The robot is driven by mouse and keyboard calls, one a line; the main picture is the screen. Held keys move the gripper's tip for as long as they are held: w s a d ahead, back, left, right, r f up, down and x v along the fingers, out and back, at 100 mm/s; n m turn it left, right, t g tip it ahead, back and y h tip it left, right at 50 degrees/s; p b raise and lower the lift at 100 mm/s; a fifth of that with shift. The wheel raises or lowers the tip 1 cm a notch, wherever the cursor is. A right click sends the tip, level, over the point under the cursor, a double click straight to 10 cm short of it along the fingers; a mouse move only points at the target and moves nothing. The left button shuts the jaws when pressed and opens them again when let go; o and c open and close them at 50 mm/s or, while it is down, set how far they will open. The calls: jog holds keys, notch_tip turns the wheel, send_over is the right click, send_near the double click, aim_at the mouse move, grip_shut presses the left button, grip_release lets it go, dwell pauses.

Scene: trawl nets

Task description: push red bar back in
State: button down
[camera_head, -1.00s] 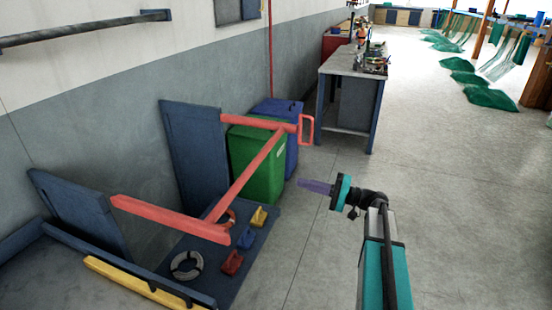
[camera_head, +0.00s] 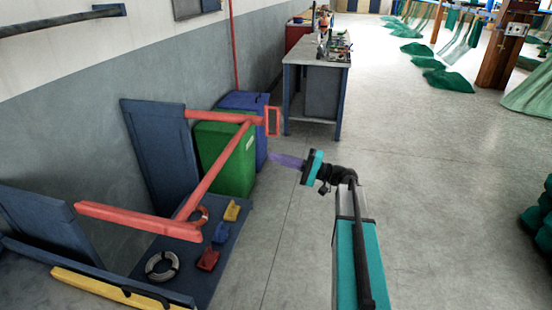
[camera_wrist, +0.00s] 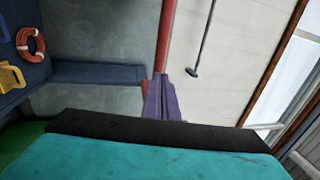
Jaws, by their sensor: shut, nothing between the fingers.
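The red bar (camera_head: 222,163) is a long crosspiece between two red arms that stick out from blue upright panels. A red rectangular loop handle (camera_head: 272,121) stands at its far end. My gripper (camera_head: 270,156) has purple fingers, shut and empty. In the head view the fingertips point left, just below the handle and right of the crosspiece, with a gap in the picture. In the wrist view the shut fingers (camera_wrist: 158,78) show at the middle, in line with a red strip (camera_wrist: 165,35); I cannot tell whether that is the bar or the wall pipe.
A low blue platform (camera_head: 222,270) holds rings and small coloured blocks. A yellow rail (camera_head: 110,287) lies at front left. A workbench (camera_head: 310,65) is beyond.

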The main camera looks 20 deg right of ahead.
jog(key=p+x, duration=0.3)
jog(key=x, duration=0.8)
jog(key=shift+w+a, duration=0.2)
jog(key=shift+r, duration=0.1)
